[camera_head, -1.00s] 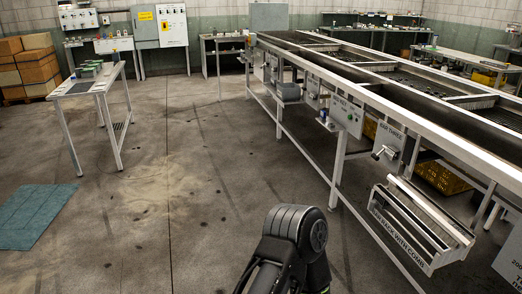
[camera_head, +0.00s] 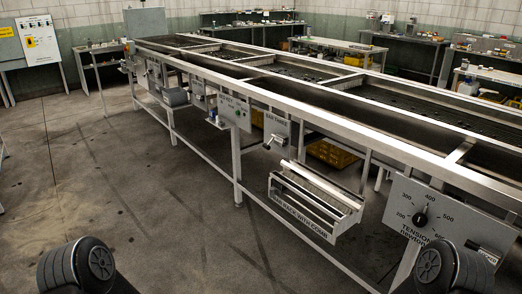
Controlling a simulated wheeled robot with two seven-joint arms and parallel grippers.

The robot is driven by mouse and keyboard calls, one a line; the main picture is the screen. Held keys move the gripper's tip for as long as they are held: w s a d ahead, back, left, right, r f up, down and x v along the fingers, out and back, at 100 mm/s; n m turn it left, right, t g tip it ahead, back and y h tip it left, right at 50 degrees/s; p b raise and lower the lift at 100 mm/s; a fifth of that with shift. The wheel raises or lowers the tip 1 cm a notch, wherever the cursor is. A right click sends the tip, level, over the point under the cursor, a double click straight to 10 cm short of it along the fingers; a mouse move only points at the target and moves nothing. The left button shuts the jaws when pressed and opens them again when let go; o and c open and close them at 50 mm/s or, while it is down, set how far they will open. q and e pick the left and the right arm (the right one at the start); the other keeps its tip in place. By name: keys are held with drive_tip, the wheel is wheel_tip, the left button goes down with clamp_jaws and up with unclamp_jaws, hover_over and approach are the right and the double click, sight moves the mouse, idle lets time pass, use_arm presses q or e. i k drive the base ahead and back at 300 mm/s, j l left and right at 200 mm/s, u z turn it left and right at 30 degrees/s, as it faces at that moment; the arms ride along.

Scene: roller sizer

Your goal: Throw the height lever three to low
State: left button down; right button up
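The long roller sizer (camera_head: 335,126) runs from the far left to the near right. On its near side hangs a grey plate (camera_head: 279,126) whose small lettering seems to read "BAR THREE". A lever with a dark knob (camera_head: 268,145) sticks out at this plate's lower left; its exact setting is too small to tell. Neither of my grippers shows; only dark rounded parts of my arms appear at the bottom left and bottom right, well apart from the lever.
A labelled rack (camera_head: 315,205) juts out below and right of the lever plate. A tension dial panel (camera_head: 438,222) stands at the near right. Another labelled plate (camera_head: 235,112) hangs left of the lever. Yellow crates (camera_head: 332,154) lie under the sizer. The floor (camera_head: 165,205) in front is clear.

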sight(266, 146)
drive_tip(key=i+j+u, duration=0.2)
drive_tip(key=i+u, duration=0.15)
drive_tip(key=i, duration=0.75)
drive_tip(key=i+l+u, duration=0.1)
drive_tip(key=i+u, duration=0.3)
drive_tip(key=i, duration=0.65)
